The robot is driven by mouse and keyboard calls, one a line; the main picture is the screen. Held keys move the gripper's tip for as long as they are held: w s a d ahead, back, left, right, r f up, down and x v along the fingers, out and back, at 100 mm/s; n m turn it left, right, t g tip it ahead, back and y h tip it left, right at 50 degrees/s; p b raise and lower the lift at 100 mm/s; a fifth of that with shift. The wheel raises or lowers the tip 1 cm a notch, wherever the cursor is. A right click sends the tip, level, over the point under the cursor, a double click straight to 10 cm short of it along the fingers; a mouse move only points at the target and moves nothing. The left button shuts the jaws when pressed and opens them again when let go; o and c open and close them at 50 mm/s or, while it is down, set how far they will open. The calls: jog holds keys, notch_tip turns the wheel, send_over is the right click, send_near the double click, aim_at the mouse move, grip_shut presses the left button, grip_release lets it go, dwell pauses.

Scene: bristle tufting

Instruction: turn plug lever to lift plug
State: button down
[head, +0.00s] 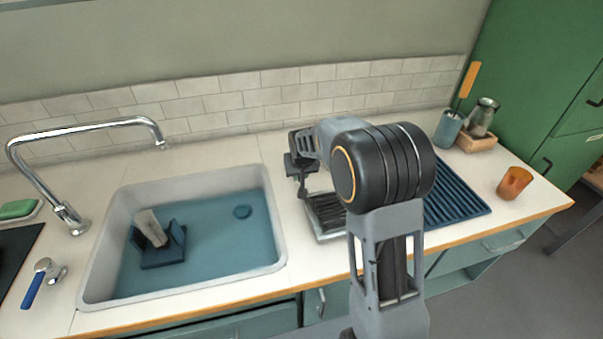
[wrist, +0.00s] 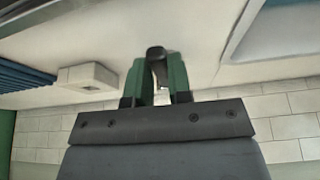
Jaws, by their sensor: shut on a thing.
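A lever with a blue handle (head: 33,290) and a chrome base sits on the counter left of the sink, its handle slanting down toward the front edge. My gripper (wrist: 157,70) is right of the sink in the head view, far from the lever. Its green fingers are shut on a dark, round-ended thing (wrist: 155,52), which I cannot identify. In the head view my own arm partly covers the gripper.
The sink (head: 110,245) holds blue water and a blue block (head: 163,252) with a grey piece (head: 150,228) in it. A chrome tap (head: 45,190) arches over the back left. A ribbed blue rack (head: 455,198) and an orange cup (head: 515,183) stand right. The counter behind the sink is clear.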

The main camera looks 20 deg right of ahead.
jog(key=a+m+b, duration=0.1)
jog(key=a+m+h+b, duration=0.1)
jog(key=a+m, duration=0.1)
jog(key=shift+w+f+m+h, duration=0.2)
jog(key=shift+w+m+h, duration=0.1)
jog(key=shift+w, duration=0.05)
jog(key=m, duration=0.1)
jog(key=w+a+m+b, duration=0.1)
jog(key=a+m+g+h+b, duration=0.1)
jog(key=shift+w+a+r+m, duration=0.1)
jog(key=shift+w+a+m, duration=0.15)
jog(key=shift+m, duration=0.15)
jog(key=w+a+m, duration=0.1)
jog(key=w+m+g+h, duration=0.1)
jog(key=m, duration=0.1)
jog(key=shift+a+r+p, duration=0.15)
jog(key=shift+a+p, duration=0.2)
jog(key=shift+p, duration=0.05)
jog(key=shift+w+a+m+g+p, duration=0.25)
jog(key=shift+w+m+p, duration=0.2)
jog(key=shift+m, duration=0.25)
jog(key=shift+w+a+m+g+p, duration=0.1)
jog(key=shift+w+m+g+p, duration=0.25)
jog(key=shift+m, duration=0.35)
jog(key=shift+w+a+m+g+p, duration=0.2)
jog(key=shift+w+m+p, duration=0.3)
jog(key=shift+m, duration=0.2)
jog(key=c, duration=1)
grip_release()
jog(key=shift+c, duration=0.2)
